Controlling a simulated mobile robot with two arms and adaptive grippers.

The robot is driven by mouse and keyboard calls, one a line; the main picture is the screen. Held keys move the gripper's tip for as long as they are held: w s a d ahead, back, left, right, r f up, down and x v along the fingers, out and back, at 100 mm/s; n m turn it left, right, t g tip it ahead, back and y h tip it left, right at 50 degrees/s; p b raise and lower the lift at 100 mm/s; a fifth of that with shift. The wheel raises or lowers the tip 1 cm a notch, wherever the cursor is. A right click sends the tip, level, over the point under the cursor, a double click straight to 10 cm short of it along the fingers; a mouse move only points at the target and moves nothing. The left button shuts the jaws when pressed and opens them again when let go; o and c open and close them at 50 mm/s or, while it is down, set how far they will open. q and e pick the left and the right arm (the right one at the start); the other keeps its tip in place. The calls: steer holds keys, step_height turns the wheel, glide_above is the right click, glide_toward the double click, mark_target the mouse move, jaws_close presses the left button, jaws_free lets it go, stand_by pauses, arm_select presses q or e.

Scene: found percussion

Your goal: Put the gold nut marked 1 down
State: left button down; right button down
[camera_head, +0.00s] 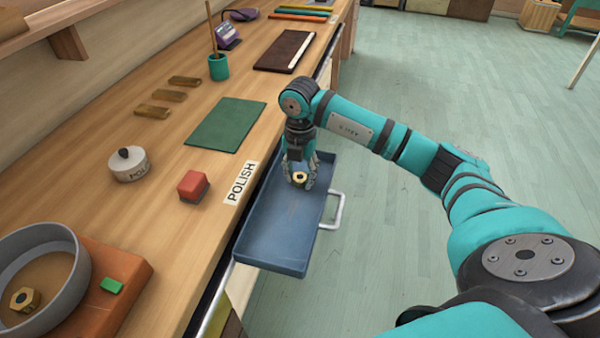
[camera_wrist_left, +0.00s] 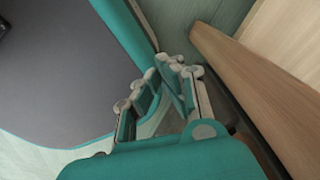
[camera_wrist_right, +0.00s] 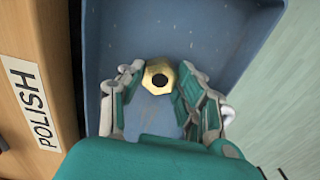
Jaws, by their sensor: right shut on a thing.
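My right gripper (camera_head: 300,180) reaches down into the open blue drawer (camera_head: 275,240) beside the POLISH label. It is shut on a gold nut (camera_head: 299,177) with a dark hole. In the right wrist view the nut (camera_wrist_right: 158,78) sits between the fingertips (camera_wrist_right: 160,80), over the drawer floor (camera_wrist_right: 190,40). I cannot tell whether it touches the floor, and no mark on it can be read. My left gripper (camera_wrist_left: 163,75) shows only in the left wrist view, its fingertips close together with nothing between them.
The POLISH label (camera_head: 240,183) is on the bench edge. A second gold nut (camera_head: 24,299) lies in a round grey pan (camera_head: 70,265). A red block (camera_head: 193,185), a white weight (camera_head: 128,165) and a green mat (camera_head: 226,124) are on the bench. The drawer handle (camera_head: 338,210) sticks out right.

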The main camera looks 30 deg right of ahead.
mark_target(300, 176)
steer(key=shift+f, duration=0.15)
steer(key=c, duration=0.9)
jaws_free()
steer(key=shift+r, duration=0.2)
step_height(300, 176, up, 12)
steer(key=shift+b, duration=0.4)
